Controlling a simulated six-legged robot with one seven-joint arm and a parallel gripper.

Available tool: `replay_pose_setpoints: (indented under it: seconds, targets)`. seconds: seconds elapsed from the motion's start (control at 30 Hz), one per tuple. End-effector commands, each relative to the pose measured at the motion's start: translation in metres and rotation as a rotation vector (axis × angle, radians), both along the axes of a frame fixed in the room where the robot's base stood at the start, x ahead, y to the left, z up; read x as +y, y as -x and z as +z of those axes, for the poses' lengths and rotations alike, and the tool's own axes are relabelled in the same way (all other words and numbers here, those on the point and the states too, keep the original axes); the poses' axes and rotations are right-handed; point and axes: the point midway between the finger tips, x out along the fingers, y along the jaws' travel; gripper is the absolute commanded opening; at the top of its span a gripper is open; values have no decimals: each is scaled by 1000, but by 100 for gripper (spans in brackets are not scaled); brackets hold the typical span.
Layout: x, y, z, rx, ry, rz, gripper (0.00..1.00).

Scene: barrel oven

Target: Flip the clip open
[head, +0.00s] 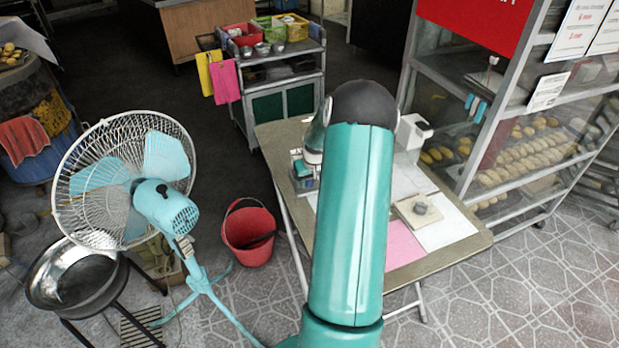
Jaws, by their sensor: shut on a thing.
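My teal arm reaches over the folding table and hides much of it. My gripper (313,157) shows only in part at the left of the arm, low over the table's left side. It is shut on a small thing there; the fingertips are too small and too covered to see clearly. A small teal, white and dark item (303,178) is at that spot, and I cannot make out its parts. I cannot make out a clip for certain.
The table (450,250) also bears a wooden board (405,214) with a grey lump, a pink sheet (402,246) and a white device (414,130). A fan (165,208) and red bucket (235,228) stand left, a bread rack (500,110) right, a trolley (285,80) behind.

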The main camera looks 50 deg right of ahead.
Motion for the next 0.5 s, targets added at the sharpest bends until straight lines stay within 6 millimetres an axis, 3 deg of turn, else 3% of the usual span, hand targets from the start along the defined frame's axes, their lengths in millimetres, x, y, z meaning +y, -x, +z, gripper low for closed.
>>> replay_pose_setpoints:
  seconds: [0.5]
  targets:
    - [8, 13, -13, -217, 148, -2, 13]
